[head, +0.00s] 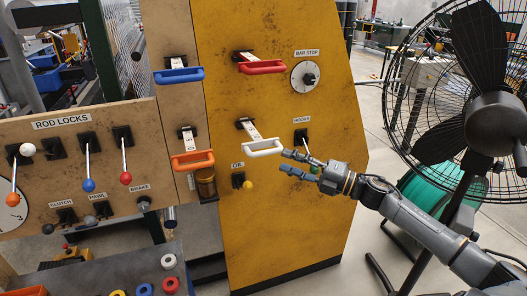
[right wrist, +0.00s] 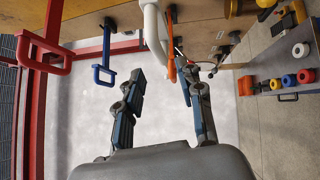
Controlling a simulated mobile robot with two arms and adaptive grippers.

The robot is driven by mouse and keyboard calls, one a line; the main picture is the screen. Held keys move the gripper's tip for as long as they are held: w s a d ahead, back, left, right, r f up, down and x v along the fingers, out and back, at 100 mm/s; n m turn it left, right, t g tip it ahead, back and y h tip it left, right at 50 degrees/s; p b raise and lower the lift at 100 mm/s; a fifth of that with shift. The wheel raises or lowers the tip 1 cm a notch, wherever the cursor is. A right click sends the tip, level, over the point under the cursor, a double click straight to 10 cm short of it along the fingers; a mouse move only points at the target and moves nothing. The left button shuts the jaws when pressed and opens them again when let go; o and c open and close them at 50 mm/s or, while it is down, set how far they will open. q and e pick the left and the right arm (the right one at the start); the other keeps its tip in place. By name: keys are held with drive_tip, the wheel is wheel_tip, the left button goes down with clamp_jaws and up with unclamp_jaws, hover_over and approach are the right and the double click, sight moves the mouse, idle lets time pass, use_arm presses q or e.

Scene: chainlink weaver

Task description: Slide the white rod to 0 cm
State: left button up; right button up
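The white rod's handle (head: 264,147) is a white loop in the head view. It stands out from the yellow panel on a pale marked bar (head: 250,131) whose numbers are too small to read. My right gripper (head: 283,161) is open and empty, with its fingertips just right of and slightly below the handle. In the right wrist view the white handle (right wrist: 153,30) hangs ahead of the two spread fingers (right wrist: 160,80), roughly between their lines. I see no clear contact. My left gripper is not in view.
Red (head: 262,67), blue (head: 179,75) and orange (head: 192,160) handles stand out nearby. A yellow knob (head: 248,185) labelled OIL sits below the white handle. A HOOKS lever (head: 301,138) and BAR STOP dial (head: 305,75) are to the right. A large fan (head: 470,90) stands beside my right arm.

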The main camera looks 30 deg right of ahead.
sight(264, 151)
drive_tip(key=p+x, duration=0.2)
drive_tip(key=x, duration=0.6)
clamp_jaws()
